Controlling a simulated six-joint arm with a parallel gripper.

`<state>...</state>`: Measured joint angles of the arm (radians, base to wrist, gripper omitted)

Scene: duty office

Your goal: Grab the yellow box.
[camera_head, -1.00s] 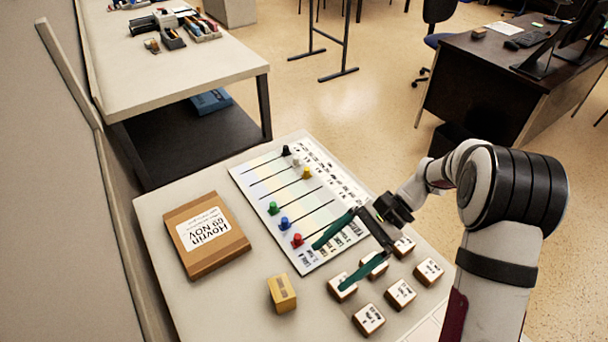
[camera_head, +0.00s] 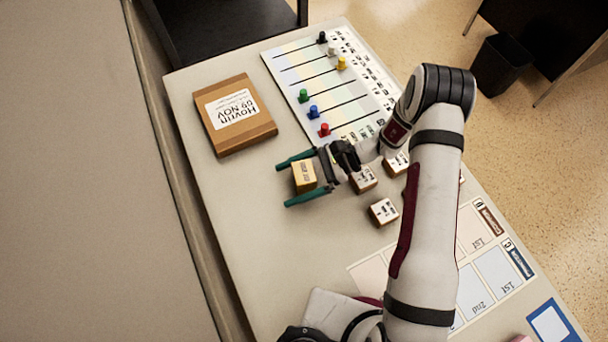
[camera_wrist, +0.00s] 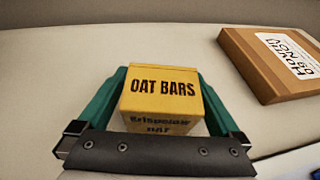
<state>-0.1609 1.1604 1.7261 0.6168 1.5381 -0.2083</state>
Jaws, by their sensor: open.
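The yellow box (camera_head: 304,176) stands on the table. In the wrist view the yellow box (camera_wrist: 161,92) has "OAT BARS" printed on it. My gripper (camera_head: 290,182) is open, with one green finger on each side of the box. In the wrist view my gripper (camera_wrist: 160,95) has its fingers along the box's left and right sides. The near lower part of the box is hidden behind the gripper's dark crossbar. I cannot tell whether either finger touches the box.
A brown cardboard parcel (camera_head: 212,143) with a white label lies behind the box. A board with coloured knobs (camera_head: 290,61) lies at the back. Several small lettered blocks (camera_head: 383,212) stand to the right, close to my arm. The table left of the box is clear.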

